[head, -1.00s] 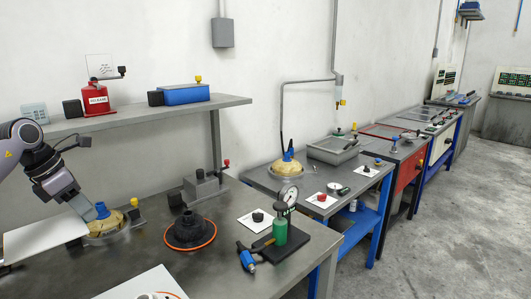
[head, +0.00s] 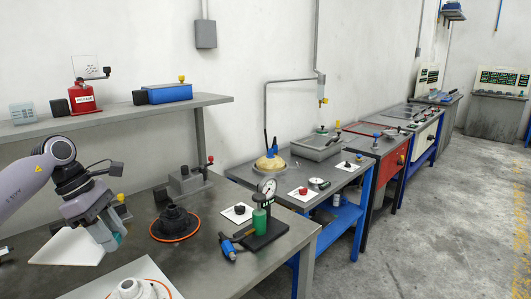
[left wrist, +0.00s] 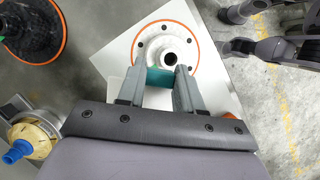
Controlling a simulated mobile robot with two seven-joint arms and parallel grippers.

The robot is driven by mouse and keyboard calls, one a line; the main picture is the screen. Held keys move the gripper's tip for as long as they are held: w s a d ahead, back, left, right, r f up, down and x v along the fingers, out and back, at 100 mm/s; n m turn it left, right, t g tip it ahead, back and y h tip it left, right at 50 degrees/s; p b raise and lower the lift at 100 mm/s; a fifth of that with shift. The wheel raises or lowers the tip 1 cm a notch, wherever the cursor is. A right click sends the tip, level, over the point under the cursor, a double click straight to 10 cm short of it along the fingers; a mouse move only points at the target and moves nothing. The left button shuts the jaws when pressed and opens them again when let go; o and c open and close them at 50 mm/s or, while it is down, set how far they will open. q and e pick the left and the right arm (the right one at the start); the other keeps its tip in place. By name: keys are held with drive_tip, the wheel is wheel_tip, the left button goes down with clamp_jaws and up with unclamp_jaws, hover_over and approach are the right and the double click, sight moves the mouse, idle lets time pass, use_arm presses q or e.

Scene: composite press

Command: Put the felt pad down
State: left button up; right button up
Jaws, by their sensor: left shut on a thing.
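My left gripper (head: 118,241) is shut on a small teal piece, which I take to be the felt pad (left wrist: 160,78). The pad sits between the two fingertips in the left wrist view, and a bit of teal shows at the fingertips in the head view (head: 123,232). The gripper is left of a white flanged part (head: 138,290) and seems to be above the bench. In the left wrist view that part (left wrist: 165,45) lies just beyond the fingertips, partly covered by the pad.
A black flanged part with an orange ring (head: 174,225) stands to the right.

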use_arm(q)
drive_tip(key=s+d+f+m+g+y+b, duration=0.2)
drive_tip(key=s+d+f+m, duration=0.3)
drive_tip(key=m, duration=0.5)
drive_tip(key=s+d+f+m+g+y+b, duration=0.1)
drive_tip(key=s+d+f+m+g+y, duration=0.1)
drive_tip(key=s+d+f+m, duration=0.4)
drive_tip(key=d+m+g, duration=0.1)
drive_tip(key=d+m, duration=0.2)
drive_tip(key=d, duration=0.1)
drive_tip(key=shift+s+d+f+m+y+b, duration=0.25)
drive_tip(key=shift+s+f+m+y+b, duration=0.05)
drive_tip(key=shift+m+b, duration=0.1)
